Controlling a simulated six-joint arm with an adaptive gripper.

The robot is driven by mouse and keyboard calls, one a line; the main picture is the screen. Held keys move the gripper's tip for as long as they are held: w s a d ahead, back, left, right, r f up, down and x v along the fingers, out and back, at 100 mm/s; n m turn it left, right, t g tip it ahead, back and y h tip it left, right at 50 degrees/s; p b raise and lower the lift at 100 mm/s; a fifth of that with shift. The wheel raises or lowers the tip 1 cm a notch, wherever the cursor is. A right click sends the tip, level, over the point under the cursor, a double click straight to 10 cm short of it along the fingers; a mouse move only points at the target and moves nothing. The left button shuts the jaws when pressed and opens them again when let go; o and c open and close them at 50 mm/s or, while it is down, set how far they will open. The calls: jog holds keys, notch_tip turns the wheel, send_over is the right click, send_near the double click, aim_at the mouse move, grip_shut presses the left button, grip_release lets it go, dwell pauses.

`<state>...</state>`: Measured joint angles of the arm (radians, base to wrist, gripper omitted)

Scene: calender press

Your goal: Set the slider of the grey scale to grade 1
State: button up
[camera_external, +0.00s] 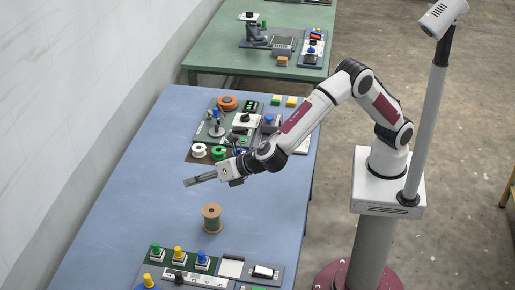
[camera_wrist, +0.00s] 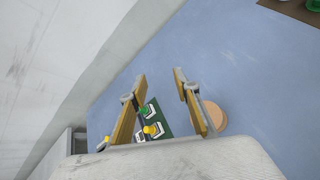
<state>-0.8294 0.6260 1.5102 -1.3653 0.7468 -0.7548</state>
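My gripper (camera_external: 193,181) is above the blue table, left of centre in the external view. In the wrist view its two fingers (camera_wrist: 159,85) stand apart with nothing between the tips. A white strip with small dark marks and a black knob (camera_external: 180,277) lies on the near panel in the external view. It may be the grey scale with its slider, but it is too small to read a grade. My gripper is well above and beyond this strip, not touching it. In the wrist view the strip is mostly hidden behind the fingers and my gripper's housing.
A wooden spool (camera_external: 212,218) stands between my gripper and the near panel. Green (camera_external: 155,249), yellow (camera_external: 178,254) and blue (camera_external: 202,257) buttons line that panel. A far panel holds white (camera_external: 198,150) and green (camera_external: 219,152) spools. The left table surface is clear.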

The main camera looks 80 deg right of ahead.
jog(key=s+a+f+n+t+y, duration=0.15)
jog(key=a+f+n, duration=0.4)
jog(key=a, duration=0.65)
jog(key=n+y, duration=0.3)
jog(key=n, duration=0.2)
send_near(178, 275)
jog(key=shift+w+d+f, duration=0.15)
jog(key=shift+w+f, duration=0.7)
jog(key=shift+w, duration=0.3)
jog(key=shift+w+g, duration=0.15)
jog(key=shift+g, duration=0.1)
jog(key=shift+x, duration=3.75)
jog(key=shift+c, duration=0.3)
grip_shut()
